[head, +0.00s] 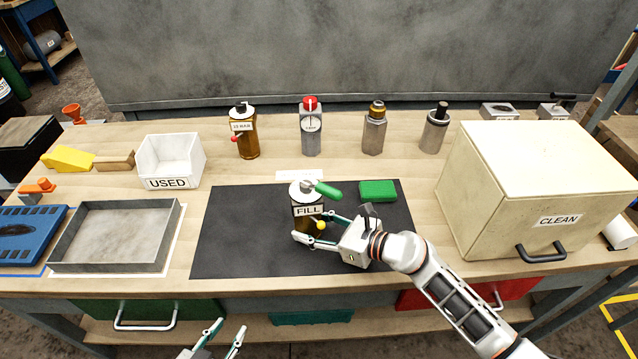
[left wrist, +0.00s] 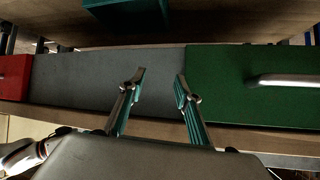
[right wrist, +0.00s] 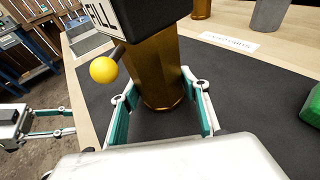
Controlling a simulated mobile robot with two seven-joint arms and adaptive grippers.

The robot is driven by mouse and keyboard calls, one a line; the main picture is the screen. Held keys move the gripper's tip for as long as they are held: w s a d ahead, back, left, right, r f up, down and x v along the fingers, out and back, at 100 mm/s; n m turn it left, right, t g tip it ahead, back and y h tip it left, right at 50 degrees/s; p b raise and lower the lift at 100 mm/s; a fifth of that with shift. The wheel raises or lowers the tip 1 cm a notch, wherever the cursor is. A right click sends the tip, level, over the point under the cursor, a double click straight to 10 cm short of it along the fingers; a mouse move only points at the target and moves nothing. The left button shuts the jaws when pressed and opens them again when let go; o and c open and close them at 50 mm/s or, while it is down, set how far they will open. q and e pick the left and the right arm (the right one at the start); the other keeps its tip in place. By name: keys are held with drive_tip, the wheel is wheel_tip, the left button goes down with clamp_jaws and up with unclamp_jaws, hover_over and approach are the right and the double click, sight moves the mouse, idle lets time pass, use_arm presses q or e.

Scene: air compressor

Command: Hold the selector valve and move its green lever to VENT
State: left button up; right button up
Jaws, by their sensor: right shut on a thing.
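The selector valve (head: 308,211) stands upright on the dark mat. It has an amber body, a black-and-white FILL label, and a yellow ball knob (right wrist: 103,69) on its side. Its green lever (head: 327,190) on top points to the right and slightly toward the front. My right gripper (head: 313,228) is shut around the lower body; the fingers are on either side of the amber body in the right wrist view (right wrist: 160,105). The VENT mark is not visible. My left gripper (head: 221,339) is open and empty, low before the table's front edge.
A green block (head: 378,190) lies on the mat (head: 240,235) right of the valve. Several bottles and fittings stand behind. A USED bin (head: 170,160) and grey tray (head: 115,235) are at left, a CLEAN box (head: 535,185) at right. The mat's left half is clear.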

use_arm(q)
drive_tip(key=d+r+m+g+h, duration=0.3)
drive_tip(key=d+r+g+h, duration=0.15)
drive_tip(key=d, duration=1.35)
drive_tip(key=d+r+m+g+h, duration=0.3)
drive_tip(key=d+g, duration=0.2)
drive_tip(key=d, duration=1.3)
wheel_tip(320, 180, up, 35)
drive_tip(key=m+y, duration=0.9)
drive_tip(key=m, duration=0.6)
hover_over(326, 187)
drive_tip(key=s+a, duration=0.1)
drive_tip(key=s, duration=0.1)
drive_tip(key=shift+t, duration=0.35)
drive_tip(key=f, duration=0.4)
drive_tip(key=w+f, duration=0.1)
drive_tip(key=f, duration=0.2)
drive_tip(key=d+f, duration=0.1)
drive_tip(key=f, duration=0.3)
drive_tip(key=shift+w+f, duration=0.3)
drive_tip(key=shift+w, duration=0.05)
